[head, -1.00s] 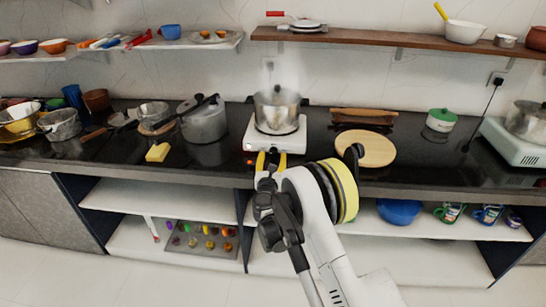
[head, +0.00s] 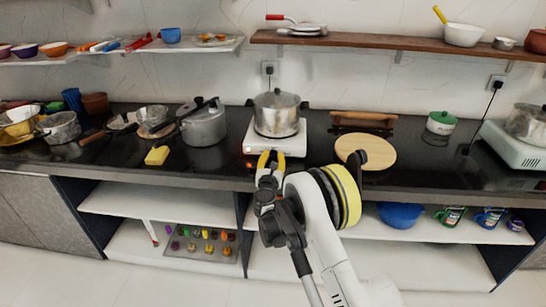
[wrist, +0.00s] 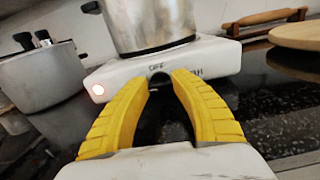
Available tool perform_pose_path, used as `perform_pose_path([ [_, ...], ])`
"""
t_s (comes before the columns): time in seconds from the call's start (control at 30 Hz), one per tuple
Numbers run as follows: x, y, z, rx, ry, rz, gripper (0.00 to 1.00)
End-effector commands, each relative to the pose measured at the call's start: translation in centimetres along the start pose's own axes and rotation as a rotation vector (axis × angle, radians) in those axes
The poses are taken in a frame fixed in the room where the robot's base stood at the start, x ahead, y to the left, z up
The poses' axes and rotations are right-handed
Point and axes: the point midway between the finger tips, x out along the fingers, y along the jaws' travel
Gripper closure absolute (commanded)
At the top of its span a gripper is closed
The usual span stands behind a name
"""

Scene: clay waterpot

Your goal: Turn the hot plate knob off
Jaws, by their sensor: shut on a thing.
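The white hot plate (head: 274,142) stands on the black counter with a steel pot (head: 277,113) on top. Its front face also shows in the wrist view (wrist: 125,72), with the marking "OFF" above the dark knob (wrist: 160,77). My gripper (head: 270,155) is at the hot plate's front. In the wrist view its yellow fingers (wrist: 162,78) curve in and are shut on the knob, hiding its sides. A small light (wrist: 98,90) glows left of the knob. The knob's exact angle cannot be told.
A grey pressure cooker (head: 204,122) stands to the left, with a yellow block (head: 157,155) in front of it. A round wooden board (head: 365,150) and a rolling pin (head: 363,117) lie to the right. Shelves hang above.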

Motion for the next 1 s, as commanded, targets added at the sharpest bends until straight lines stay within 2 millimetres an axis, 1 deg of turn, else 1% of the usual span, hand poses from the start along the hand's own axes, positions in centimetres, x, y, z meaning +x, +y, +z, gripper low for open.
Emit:
perform_pose_path([
  [0.1,0.07,-0.06,0.02,0.113,0.000,0.000,1.00],
  [0.2,0.08,-0.09,0.02,0.186,0.000,0.000,1.00],
  [0.3,0.08,-0.10,0.02,0.212,0.000,0.000,1.00],
  [0.5,0.08,-0.10,0.02,0.211,0.000,0.000,1.00],
  [0.53,0.08,-0.10,0.02,0.211,0.000,0.000,0.68],
  [0.6,0.07,-0.10,0.02,0.211,0.000,0.000,0.48],
  [0.87,0.05,-0.09,0.00,0.210,0.000,0.000,0.48],
  [1.0,-0.63,-0.03,-0.01,0.210,0.000,0.001,0.48],
])
